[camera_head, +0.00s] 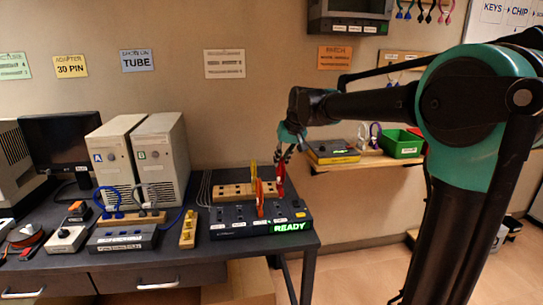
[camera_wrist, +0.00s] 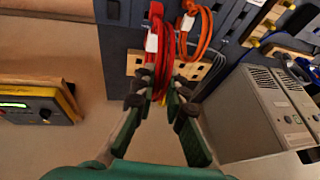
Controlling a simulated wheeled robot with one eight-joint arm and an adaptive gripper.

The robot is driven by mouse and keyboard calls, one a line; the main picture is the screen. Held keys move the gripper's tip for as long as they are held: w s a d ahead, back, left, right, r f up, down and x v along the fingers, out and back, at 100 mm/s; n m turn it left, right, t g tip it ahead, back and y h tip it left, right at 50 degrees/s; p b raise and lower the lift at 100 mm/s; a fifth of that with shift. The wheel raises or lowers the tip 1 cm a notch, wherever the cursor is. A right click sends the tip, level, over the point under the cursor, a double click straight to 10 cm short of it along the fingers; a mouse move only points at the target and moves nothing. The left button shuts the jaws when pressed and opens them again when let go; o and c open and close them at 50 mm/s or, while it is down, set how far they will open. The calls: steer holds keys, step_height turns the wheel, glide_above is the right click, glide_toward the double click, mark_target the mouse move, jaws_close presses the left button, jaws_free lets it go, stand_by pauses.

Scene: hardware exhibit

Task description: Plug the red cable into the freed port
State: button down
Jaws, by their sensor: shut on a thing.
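My gripper (camera_head: 283,153) is shut on the red cable (camera_head: 280,180), which hangs below the fingers near the right end of the dark desk. In the wrist view, the fingertips (camera_wrist: 161,95) close around the looped red cable (camera_wrist: 159,50), which has a white tag. A wooden port strip (camera_head: 231,190) lies behind a dark box with a green READY display (camera_head: 289,227). Ports show on the wooden strip (camera_wrist: 134,63) in the wrist view, partly hidden by the cable and fingers. I cannot tell which port is free, nor whether the red plug touches anything.
Two beige computer towers (camera_head: 161,150) stand to the left. A wall shelf (camera_head: 352,163) with a green bin (camera_head: 401,143) is at the right. The floor between is open.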

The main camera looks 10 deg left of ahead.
steer(key=shift+w+a+f, duration=0.15)
steer(key=shift+w+f, duration=0.05)
steer(key=shift+f, duration=2.8)
steer(key=shift+s+f, duration=0.1)
steer(key=shift+f, duration=0.95)
stand_by(1.5)
steer(key=c, duration=1.5)
jaws_free()
steer(key=shift+o, duration=0.5)
steer(key=o, duration=0.6)
steer(key=shift+c, duration=0.2)
steer(key=shift+r, duration=0.1)
steer(key=v, duration=0.7)
steer(key=shift+r, duration=0.15)
